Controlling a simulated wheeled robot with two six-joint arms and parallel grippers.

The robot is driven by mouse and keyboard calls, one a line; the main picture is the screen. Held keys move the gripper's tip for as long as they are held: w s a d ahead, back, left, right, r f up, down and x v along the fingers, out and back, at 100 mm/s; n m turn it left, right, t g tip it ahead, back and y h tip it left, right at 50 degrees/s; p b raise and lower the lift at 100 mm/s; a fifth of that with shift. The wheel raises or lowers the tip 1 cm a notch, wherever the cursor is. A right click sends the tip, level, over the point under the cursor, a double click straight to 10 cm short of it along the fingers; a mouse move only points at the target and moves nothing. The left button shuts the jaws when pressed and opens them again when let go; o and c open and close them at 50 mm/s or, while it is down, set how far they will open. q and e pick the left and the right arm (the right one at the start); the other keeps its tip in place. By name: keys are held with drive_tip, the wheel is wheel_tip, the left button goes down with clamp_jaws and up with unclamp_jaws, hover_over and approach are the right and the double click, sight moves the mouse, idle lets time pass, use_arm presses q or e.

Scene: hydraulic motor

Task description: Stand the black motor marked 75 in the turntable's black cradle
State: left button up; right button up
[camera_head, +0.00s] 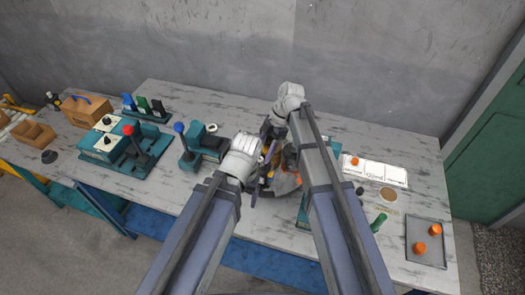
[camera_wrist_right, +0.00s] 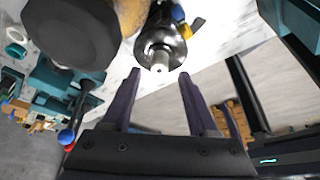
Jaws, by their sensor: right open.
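In the right wrist view a shiny dark round part with a pale shaft (camera_wrist_right: 160,45) lies just beyond my right gripper (camera_wrist_right: 159,73). Its two purple fingers are apart, with nothing between them. I cannot tell whether this part is the motor; no 75 mark is readable. In the head view the right gripper (camera_head: 264,170) is largely covered by my arms. The grey turntable area (camera_head: 285,183) is partly visible behind my arms; the black cradle cannot be picked out.
Teal control units (camera_head: 112,145) and a blue-knobbed unit (camera_head: 195,150) stand left. A white tray (camera_head: 375,170), a green cylinder (camera_head: 379,222) and a grey tray (camera_head: 425,255) with orange parts are at right. A large dark part (camera_wrist_right: 65,30) looms close in the wrist view.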

drive_tip(key=p+v, duration=0.8)
drive_tip(key=v, duration=0.2)
drive_tip(key=s+d+f+m+t+h, duration=0.1)
drive_tip(key=s+m+h, duration=0.4)
drive_tip(key=s+m, duration=1.3)
drive_tip(key=shift+s+d+f+m+t, duration=0.35)
drive_tip(key=shift+s+f+m+t, duration=0.1)
drive_tip(key=shift+m, duration=0.45)
drive_tip(key=shift+f, duration=0.1)
